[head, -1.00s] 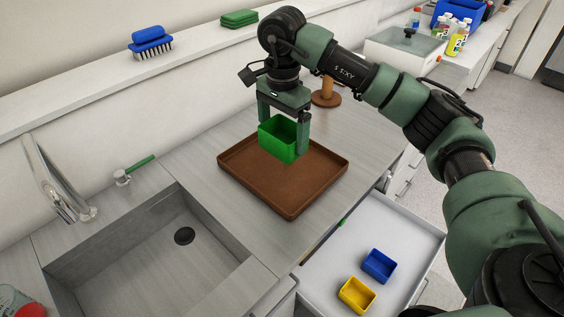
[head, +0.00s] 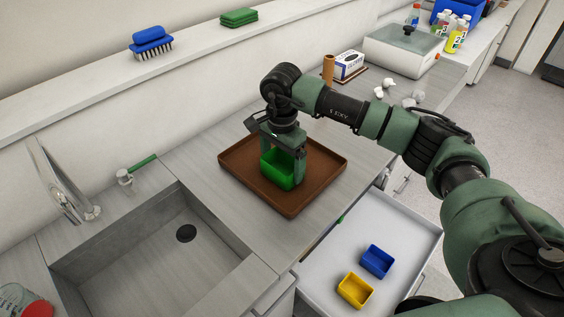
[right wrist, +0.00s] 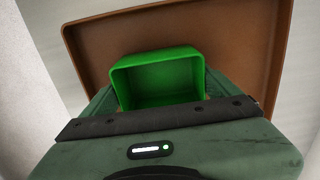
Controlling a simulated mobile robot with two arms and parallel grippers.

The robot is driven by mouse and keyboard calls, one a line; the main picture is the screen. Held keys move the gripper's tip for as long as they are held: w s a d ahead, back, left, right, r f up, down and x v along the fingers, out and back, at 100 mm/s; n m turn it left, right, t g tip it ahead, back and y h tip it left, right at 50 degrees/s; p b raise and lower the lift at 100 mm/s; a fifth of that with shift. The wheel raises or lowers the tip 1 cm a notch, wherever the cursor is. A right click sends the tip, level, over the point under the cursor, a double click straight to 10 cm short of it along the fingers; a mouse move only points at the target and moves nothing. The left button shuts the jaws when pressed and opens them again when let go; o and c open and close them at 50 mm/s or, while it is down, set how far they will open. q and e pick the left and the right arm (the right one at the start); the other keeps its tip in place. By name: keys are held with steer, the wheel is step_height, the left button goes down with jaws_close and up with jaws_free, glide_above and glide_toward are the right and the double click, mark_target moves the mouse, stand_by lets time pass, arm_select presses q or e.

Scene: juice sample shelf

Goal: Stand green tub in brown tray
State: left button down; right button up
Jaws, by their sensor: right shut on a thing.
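The green tub (head: 281,172) is upright, with its open top up, over the middle of the brown tray (head: 242,185). I cannot tell whether its base touches the tray floor. My right gripper (head: 283,160) is shut on the tub from above, a finger at each side. In the right wrist view the tub (right wrist: 158,78) shows between the fingers, with the brown tray (right wrist: 255,45) behind it. My left gripper is not in view.
A sink (head: 150,260) lies left of the tray. An open drawer (head: 325,265) at the lower right holds a blue tub (head: 376,262) and a yellow tub (head: 355,291). A brown cylinder (head: 328,68), a glove box (head: 349,65) and crumpled white pieces (head: 386,88) stand behind.

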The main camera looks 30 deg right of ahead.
steer(key=o, duration=1.1)
steer(key=shift+f, duration=0.1)
steer(key=shift+r, duration=0.2)
steer(key=shift+w+r, duration=0.1)
steer(key=shift+r, duration=0.25)
step_height(320, 180, up, 11)
steer(key=b, duration=0.2)
steer(key=shift+b, duration=0.4)
steer(key=shift+r, duration=0.1)
